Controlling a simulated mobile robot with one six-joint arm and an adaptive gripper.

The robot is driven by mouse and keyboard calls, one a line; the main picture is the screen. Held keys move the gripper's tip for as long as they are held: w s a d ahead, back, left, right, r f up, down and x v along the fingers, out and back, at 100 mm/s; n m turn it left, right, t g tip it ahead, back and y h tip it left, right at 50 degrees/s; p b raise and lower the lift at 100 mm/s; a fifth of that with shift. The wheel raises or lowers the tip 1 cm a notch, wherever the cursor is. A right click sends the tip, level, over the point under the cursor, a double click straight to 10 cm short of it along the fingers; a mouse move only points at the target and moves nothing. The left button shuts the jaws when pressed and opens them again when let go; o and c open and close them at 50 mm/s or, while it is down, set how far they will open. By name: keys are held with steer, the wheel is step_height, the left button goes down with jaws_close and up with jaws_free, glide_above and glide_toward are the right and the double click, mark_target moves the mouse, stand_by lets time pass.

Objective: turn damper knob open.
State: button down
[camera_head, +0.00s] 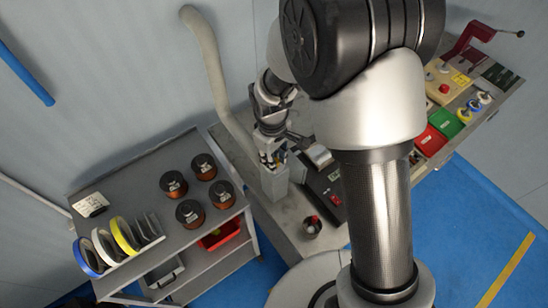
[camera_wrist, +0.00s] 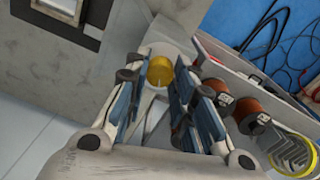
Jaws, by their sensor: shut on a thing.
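The damper knob (camera_wrist: 160,74) is a round yellow knob with a small dark mark on its face, on top of a pale grey housing (camera_head: 275,184). My gripper (camera_wrist: 162,64) has its two blue-grey fingers on either side of the knob and is shut on it. In the head view my gripper (camera_head: 270,157) points down at the top of the housing, left of the middle of the bench. There the fingers mostly hide the knob. I cannot tell the knob's angle from the mark.
A grey cart (camera_head: 142,205) with copper coils (camera_head: 190,212) and tape rolls (camera_head: 123,234) stands to the left. A curved grey pipe (camera_head: 212,70) rises behind the housing. Red and green trays (camera_head: 443,122) lie on the bench at right. Blue floor is open at lower right.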

steer(key=m, duration=0.7)
steer(key=shift+b, duration=0.35)
steer(key=m, duration=0.6)
steer(key=shift+w+m, duration=0.1)
steer(key=shift+m, duration=0.3)
steer(key=c, duration=1.3)
jaws_free()
steer(key=shift+c, duration=0.2)
step_height(320, 180, up, 12)
steer(key=shift+a, duration=0.2)
steer(key=shift+w, duration=0.1)
